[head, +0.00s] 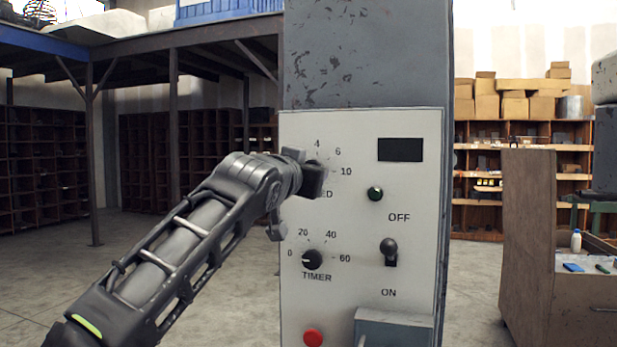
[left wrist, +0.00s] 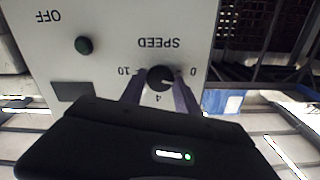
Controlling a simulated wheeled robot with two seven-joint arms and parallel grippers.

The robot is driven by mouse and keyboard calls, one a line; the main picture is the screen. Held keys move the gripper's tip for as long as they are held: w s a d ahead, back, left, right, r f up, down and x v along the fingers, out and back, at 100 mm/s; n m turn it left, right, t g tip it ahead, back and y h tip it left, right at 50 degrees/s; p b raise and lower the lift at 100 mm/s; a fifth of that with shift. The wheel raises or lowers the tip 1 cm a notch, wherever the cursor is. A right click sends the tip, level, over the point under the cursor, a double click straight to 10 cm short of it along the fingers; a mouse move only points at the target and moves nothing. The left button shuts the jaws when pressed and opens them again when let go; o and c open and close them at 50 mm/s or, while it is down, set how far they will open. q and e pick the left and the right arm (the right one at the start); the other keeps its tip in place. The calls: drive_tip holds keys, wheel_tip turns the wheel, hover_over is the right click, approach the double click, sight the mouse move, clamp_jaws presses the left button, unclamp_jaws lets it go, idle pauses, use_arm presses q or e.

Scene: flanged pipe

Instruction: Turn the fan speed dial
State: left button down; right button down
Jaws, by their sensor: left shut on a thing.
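The fan speed dial (left wrist: 160,78) is a round black knob on a light panel, under the upside-down word SPEED in the left wrist view. Its small white mark points right, roughly between 0 and 4. My left gripper (left wrist: 158,92) has one finger on each side of the knob and is shut on it. In the head view my left gripper (head: 313,178) covers the dial and part of its label; the numbers 4, 6 and 10 show around it. My right gripper is in neither view.
The control panel (head: 350,270) also bears a timer dial (head: 312,259), a green light (head: 375,194), a toggle switch (head: 389,252), a dark display (head: 400,149) and a red button (head: 313,337). A grey box (head: 394,329) juts out at the panel's bottom. A wooden cabinet (head: 530,240) stands right.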

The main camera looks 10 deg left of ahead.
use_arm(q)
drive_tip(key=shift+f+n, duration=0.15)
drive_tip(key=shift+n, duration=1.05)
drive_tip(key=c, duration=0.9)
unclamp_jaws()
drive_tip(key=s+b, duration=0.3)
drive_tip(key=s, duration=0.4)
drive_tip(key=shift+s+a+b, duration=0.25)
drive_tip(key=shift+s+b, duration=0.05)
drive_tip(key=shift+s, duration=0.1)
